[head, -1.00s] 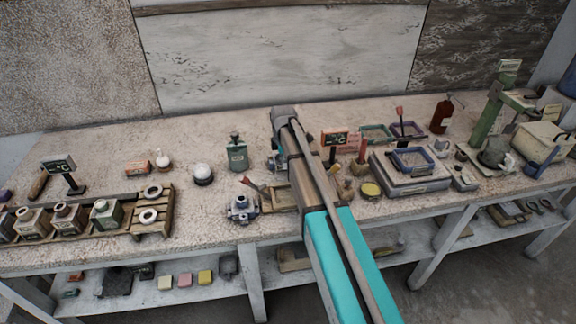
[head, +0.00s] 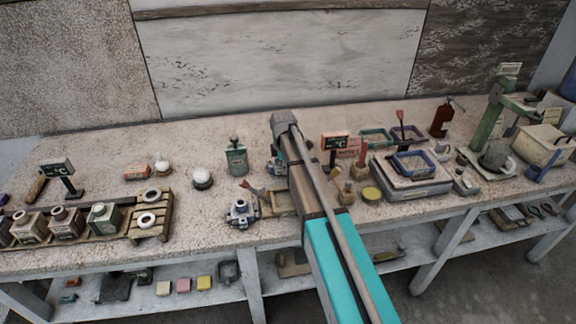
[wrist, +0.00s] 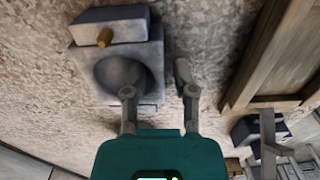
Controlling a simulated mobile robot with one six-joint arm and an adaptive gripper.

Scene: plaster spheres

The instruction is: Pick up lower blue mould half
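A blue-grey mould half (wrist: 93,72) with a round hollow fills the upper left of the wrist view. A smaller block (wrist: 125,31) with a brass-coloured peg sits along its far edge. My gripper (wrist: 156,82) is open, with its fingers apart and nothing held. Its left finger overlaps the lower right edge of the mould half; its right finger is over bare bench. I cannot tell whether it touches. In the head view, a blue-grey mould piece (head: 242,213) stands near the bench's front, left of my arm. My arm hides much of the gripper area there.
A wooden tray (wrist: 263,62) lies right of my gripper in the wrist view. A grey slab with a blue frame (head: 408,190) is to the right.

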